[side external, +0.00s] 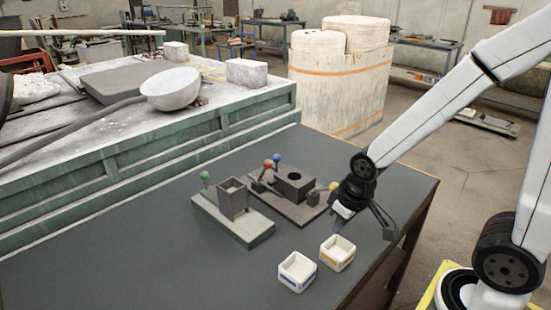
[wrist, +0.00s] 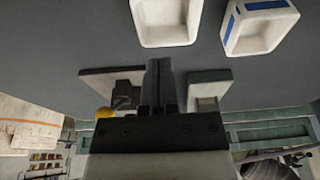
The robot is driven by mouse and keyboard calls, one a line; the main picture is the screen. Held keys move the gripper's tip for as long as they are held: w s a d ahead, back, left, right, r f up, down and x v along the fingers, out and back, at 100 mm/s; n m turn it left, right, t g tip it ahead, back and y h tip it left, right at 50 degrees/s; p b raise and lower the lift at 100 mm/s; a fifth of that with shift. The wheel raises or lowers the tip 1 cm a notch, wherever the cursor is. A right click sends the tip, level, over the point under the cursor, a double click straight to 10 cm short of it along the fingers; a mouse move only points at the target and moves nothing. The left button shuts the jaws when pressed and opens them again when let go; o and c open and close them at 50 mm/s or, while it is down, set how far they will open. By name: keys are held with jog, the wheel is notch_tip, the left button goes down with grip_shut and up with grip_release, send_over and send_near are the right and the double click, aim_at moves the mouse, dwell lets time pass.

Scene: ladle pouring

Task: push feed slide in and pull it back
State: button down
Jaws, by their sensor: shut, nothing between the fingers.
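A dark fixture (side external: 300,208) on the bench has a block with a round hole (side external: 294,181) and red (side external: 268,164), blue (side external: 277,158) and yellow (side external: 333,186) knobs. I cannot tell for certain which part is the feed slide. The yellow knob also shows in the wrist view (wrist: 104,113), left of my fingers. My gripper (side external: 343,211) is just to the right of this fixture, close to the yellow knob. In the wrist view its fingers (wrist: 160,72) are together and empty. Whether it touches the knob cannot be told.
A grey-green fixture (side external: 245,233) with a square hopper (side external: 233,196) and green knob (side external: 205,176) stands to the left. Two white bins, blue-marked (side external: 297,271) and yellow-marked (side external: 337,252), sit in front. The bench front left is clear. A green-sided casting bed (side external: 200,142) lies behind.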

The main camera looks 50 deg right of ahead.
jog(key=c, duration=0.5)
grip_release()
jog(key=shift+w+r, duration=0.1)
jog(key=shift+w, duration=0.1)
jog(key=shift+c, duration=0.2)
jog(key=shift+o, duration=0.7)
jog(key=shift+w+r, duration=0.1)
jog(key=shift+w, duration=0.2)
jog(key=w+a+r+n+g+h, duration=0.1)
jog(key=w+r+n, duration=0.2)
jog(key=w, duration=0.6)
jog(key=w+a+r+n+h, duration=0.15)
jog(key=w+n, duration=0.25)
jog(key=w, duration=0.5)
notch_tip(320, 180, up, 2)
jog(key=n+y, duration=0.1)
jog(key=n, duration=0.4)
send_over(205, 177)
jog(key=shift+s+a+r, duration=0.1)
jog(key=shift+a+r, duration=0.05)
jog(key=shift+a, duration=0.05)
jog(key=shift+w+d+f, duration=0.15)
jog(key=shift+w+f, duration=0.05)
jog(key=shift+f, duration=1.1)
jog(key=shift+w+d+f, duration=0.15)
jog(key=shift+w+f, duration=0.1)
jog(key=shift+f, duration=1)
jog(key=shift+w+d+f, duration=0.15)
jog(key=shift+w+f, duration=0.05)
jog(key=shift+f, duration=1.1)
